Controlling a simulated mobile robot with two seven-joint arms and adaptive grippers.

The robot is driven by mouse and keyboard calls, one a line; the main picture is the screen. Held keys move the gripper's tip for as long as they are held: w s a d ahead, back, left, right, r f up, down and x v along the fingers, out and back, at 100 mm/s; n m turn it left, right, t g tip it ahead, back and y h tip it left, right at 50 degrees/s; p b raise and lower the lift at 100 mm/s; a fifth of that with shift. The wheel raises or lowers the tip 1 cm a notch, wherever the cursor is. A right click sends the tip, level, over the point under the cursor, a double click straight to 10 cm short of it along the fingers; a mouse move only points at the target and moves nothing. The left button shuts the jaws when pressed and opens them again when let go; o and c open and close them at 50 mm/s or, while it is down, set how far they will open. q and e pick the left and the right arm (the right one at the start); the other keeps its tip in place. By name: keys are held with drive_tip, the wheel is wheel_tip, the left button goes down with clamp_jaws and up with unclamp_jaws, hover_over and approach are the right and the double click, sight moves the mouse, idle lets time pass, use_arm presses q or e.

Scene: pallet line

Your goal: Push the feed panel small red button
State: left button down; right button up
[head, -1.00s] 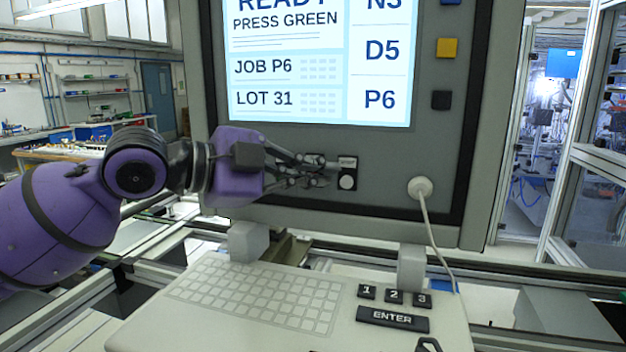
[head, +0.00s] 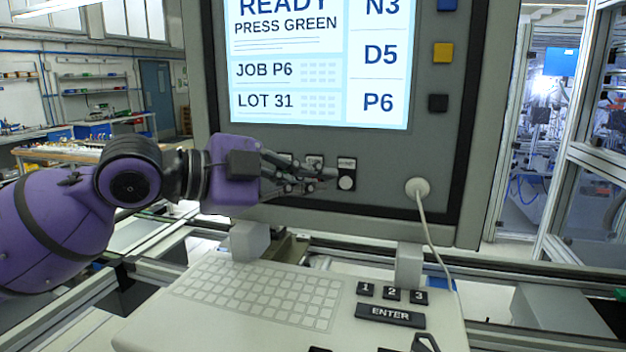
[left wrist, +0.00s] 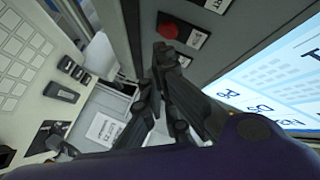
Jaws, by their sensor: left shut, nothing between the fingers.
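The feed panel (head: 392,156) is a grey panel with a lit screen, and a row of small black button plates sits below the screen. The small red button (left wrist: 169,30) shows in the left wrist view on a black plate with a white label, just past my fingertips. In the head view the red button is hidden behind my left gripper (head: 326,177). My left gripper, also in the left wrist view (left wrist: 163,52), is shut and empty, close to the panel face. I cannot tell whether it touches. A white round button (head: 346,182) is right of the fingertips. My right gripper is not in view.
A keyboard shelf (head: 200,335) with an ENTER key (head: 390,315) juts out below the panel. A white cable (head: 430,235) hangs from a plug at right. Blue, yellow (head: 443,53) and black square buttons line the screen's right side.

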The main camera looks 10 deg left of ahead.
use_arm(q)
drive_tip(key=s+p, duration=0.1)
drive_tip(key=s, duration=0.4)
drive_tip(key=shift+a, duration=0.1)
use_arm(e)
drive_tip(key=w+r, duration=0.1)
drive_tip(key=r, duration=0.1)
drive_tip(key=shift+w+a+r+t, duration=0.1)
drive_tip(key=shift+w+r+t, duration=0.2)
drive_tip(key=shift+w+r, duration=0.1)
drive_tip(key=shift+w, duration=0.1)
